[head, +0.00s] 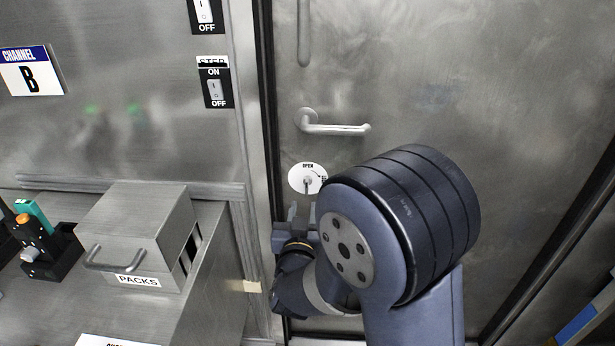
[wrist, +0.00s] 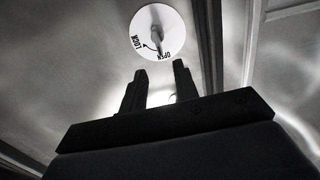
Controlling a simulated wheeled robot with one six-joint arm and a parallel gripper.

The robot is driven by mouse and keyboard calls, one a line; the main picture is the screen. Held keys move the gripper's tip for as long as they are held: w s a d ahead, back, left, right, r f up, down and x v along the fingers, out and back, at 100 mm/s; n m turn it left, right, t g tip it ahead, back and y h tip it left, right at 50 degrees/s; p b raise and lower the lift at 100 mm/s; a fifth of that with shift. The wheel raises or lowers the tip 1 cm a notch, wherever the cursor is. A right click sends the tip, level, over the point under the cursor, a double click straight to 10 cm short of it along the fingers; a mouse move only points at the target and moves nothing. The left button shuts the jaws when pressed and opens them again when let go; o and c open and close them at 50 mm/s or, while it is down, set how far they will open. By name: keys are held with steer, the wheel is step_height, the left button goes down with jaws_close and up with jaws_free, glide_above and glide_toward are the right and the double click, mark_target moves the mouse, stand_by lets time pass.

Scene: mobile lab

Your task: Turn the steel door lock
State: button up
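The steel door (head: 430,90) fills the right half of the head view. Its lock is a round white plate (head: 299,172) with a small metal knob (head: 308,181) at its centre, below the door handle (head: 335,127). In the wrist view the lock plate (wrist: 148,42) shows "LOCK" and "OPEN" labels, a curved arrow and the knob (wrist: 157,34). My gripper (wrist: 155,76) is open, with two dark fingers apart and nothing between them. The fingertips are just short of the plate's "OPEN" edge in the wrist picture. In the head view my arm hides part of the gripper and the plate's lower right.
A steel counter (head: 215,275) at the left holds a box labelled PACKS (head: 140,235) and a black holder (head: 50,255) with coloured items. Wall switches (head: 215,85) are left of the door frame. A vertical bar (head: 304,30) is above the handle.

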mark_target(307, 186)
steer(key=w, duration=1)
steer(key=shift+w+d, duration=0.2)
steer(key=shift+w, duration=0.15)
steer(key=shift+c, duration=0.3)
jaws_close()
